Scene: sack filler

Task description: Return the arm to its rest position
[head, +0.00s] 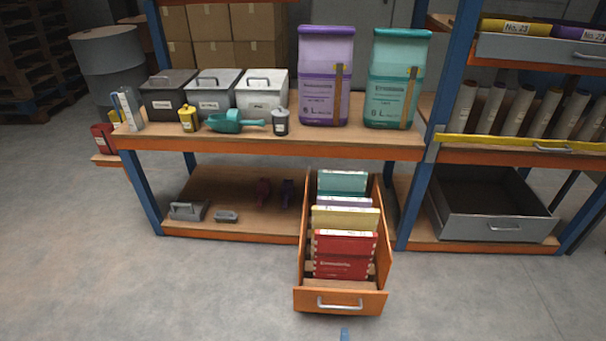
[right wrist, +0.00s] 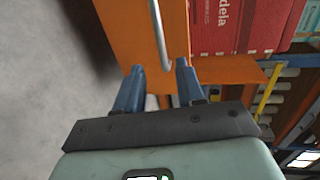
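My right gripper (right wrist: 159,70) is open in the right wrist view, its two blue fingers apart with nothing between them. The metal handle (right wrist: 160,34) of the orange drawer lies just beyond the fingertips. In the head view only a small blue tip of my right gripper (head: 344,334) shows at the bottom edge, a little in front of the handle (head: 340,303). The drawer (head: 340,285) is pulled out and holds red, yellow, purple and teal packs. My left gripper is in neither view.
The shelf unit (head: 270,145) carries bins, tools and two large sacks, a purple one (head: 325,80) and a teal one (head: 395,85). A grey drawer (head: 490,205) is at the right. The floor (head: 190,290) is clear left of the open drawer.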

